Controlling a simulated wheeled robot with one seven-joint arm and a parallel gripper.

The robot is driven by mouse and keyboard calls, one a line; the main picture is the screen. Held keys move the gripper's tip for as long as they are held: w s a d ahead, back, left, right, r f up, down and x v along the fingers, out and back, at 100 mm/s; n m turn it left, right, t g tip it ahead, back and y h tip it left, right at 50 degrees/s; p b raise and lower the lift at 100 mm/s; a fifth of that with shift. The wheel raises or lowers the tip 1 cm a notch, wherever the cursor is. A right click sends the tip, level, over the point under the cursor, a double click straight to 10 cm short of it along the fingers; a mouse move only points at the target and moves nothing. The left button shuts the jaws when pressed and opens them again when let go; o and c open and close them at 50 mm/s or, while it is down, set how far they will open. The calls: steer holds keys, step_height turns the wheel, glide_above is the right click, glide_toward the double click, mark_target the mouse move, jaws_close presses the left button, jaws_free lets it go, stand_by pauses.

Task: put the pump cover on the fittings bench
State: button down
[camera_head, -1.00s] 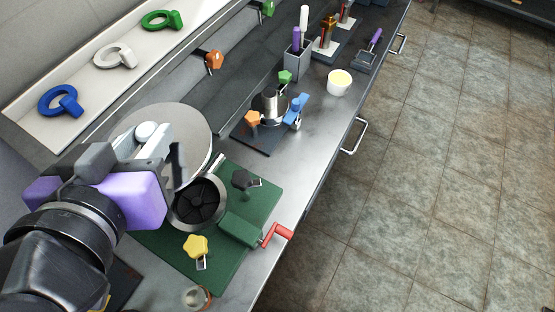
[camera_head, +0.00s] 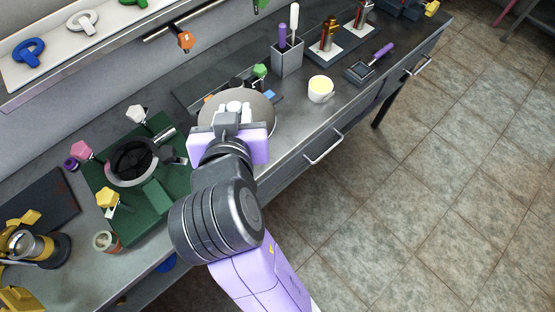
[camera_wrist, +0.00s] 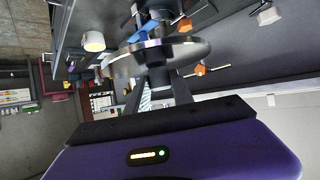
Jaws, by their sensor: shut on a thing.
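The pump cover (camera_head: 262,104) is a round grey metal disc with pale knobs. My gripper (camera_head: 235,120) is shut on it, and the wrist view shows the disc (camera_wrist: 190,48) just beyond the fingers (camera_wrist: 155,95). In the head view the cover overlaps the dark plate with coloured knobs; its height above the bench is hard to tell. The bench (camera_head: 292,128) is a long grey metal top. The open pump housing (camera_head: 132,160) sits on a green base (camera_head: 112,190) to the left of my gripper, and my arm hides part of that base.
Behind the cover are a grey tool holder (camera_head: 287,58) and a green knob (camera_head: 260,70). A white cup (camera_head: 320,88) stands to the right, near a purple-handled tool (camera_head: 377,55). A small jar (camera_head: 105,241) is at front left. Bare bench lies right of the cover.

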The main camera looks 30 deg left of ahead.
steer(key=shift+a+r+n+y, duration=0.25)
steer(key=shift+n+y, duration=0.15)
steer(key=shift+y, duration=0.1)
step_height(320, 180, down, 20)
steer(key=shift+a+r+p, duration=0.15)
steer(key=shift+r+p, duration=0.05)
steer(key=shift+p, duration=0.2)
steer(key=shift+f, duration=0.15)
steer(key=c, duration=1.1)
jaws_free()
